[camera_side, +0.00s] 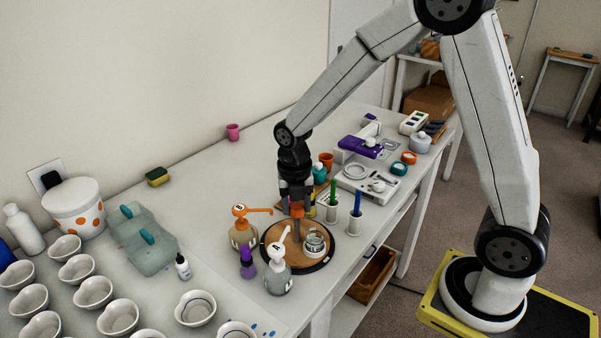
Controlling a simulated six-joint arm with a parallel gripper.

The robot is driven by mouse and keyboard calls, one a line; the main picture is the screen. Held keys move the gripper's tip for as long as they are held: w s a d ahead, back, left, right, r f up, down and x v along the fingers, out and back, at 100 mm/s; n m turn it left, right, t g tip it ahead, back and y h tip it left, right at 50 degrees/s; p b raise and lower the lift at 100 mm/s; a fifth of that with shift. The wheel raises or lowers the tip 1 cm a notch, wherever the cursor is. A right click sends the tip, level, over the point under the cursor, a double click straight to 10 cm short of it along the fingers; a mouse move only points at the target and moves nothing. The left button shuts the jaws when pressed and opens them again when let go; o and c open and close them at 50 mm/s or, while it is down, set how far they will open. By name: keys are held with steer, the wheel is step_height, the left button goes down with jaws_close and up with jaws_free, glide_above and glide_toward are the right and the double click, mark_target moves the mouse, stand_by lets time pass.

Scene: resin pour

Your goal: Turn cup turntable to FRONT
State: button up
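The turntable (291,262) is a round wooden disc with a dark rim, near the front edge of the white table. A clear cup (315,242) stands on its right part. My gripper (297,212) points down over the back of the turntable, behind and left of the cup. An orange-brown upright piece shows at its tips, but I cannot tell whether the gripper touches or grips it. The fingers are too small and dark to read. Pump bottle B (243,236) stands at the turntable's left and pump bottle A (278,276) at its front left.
A small purple bottle (247,266) stands between the pump bottles. Two holders with a green pen (333,208) and a blue pen (356,219) stand right of my gripper. A scale (369,184) is behind them. Several white cups (118,318) fill the left front.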

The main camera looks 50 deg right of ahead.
steer(key=o, duration=0.4)
steer(key=shift+c, duration=0.2)
steer(key=shift+r, duration=0.1)
steer(key=shift+a+r, duration=0.1)
steer(key=shift+r, duration=3.75)
steer(key=shift+f, duration=0.1)
steer(key=m, duration=0.1)
steer(key=s+m, duration=0.1)
steer(key=m, duration=0.1)
steer(key=shift+f, duration=0.35)
steer(key=s+f+m+t, duration=0.1)
steer(key=s+m, duration=0.3)
steer(key=m, duration=0.8)
steer(key=s+f+m+t, duration=0.1)
steer(key=s+f+m, duration=0.3)
steer(key=m, duration=0.8)
steer(key=shift+s+a+f+t, duration=0.15)
steer(key=shift+s+t, duration=0.25)
steer(key=shift+s, duration=0.4)
